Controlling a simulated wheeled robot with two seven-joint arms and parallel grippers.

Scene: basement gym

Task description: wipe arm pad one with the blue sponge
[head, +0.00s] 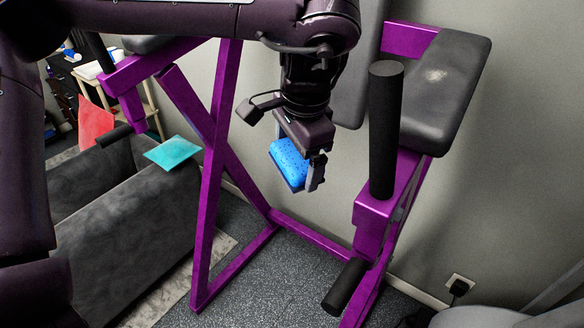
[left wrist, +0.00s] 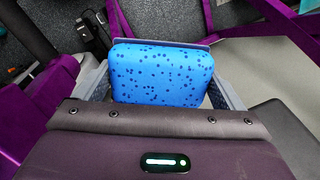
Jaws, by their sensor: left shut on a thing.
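A blue sponge with dark specks (head: 288,163) is held in my left gripper (head: 299,177). The gripper hangs down in the middle of the head view, inside the purple frame, apart from both pads. The sponge also shows between the fingers in the left wrist view (left wrist: 162,76). A black arm pad (head: 438,88) on the right of the purple frame has a pale dusty mark (head: 434,75) on its top. Another dark pad (head: 150,43) at the upper left is mostly hidden by my arm. I cannot tell which is arm pad one. My right gripper is not in view.
The purple frame (head: 212,190) has an upright black foam grip (head: 386,130) beside the right pad and a lower black grip (head: 345,287). A grey sofa (head: 130,215) with a teal cushion (head: 172,152) and a red cushion (head: 95,122) stands at left. A wall is behind.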

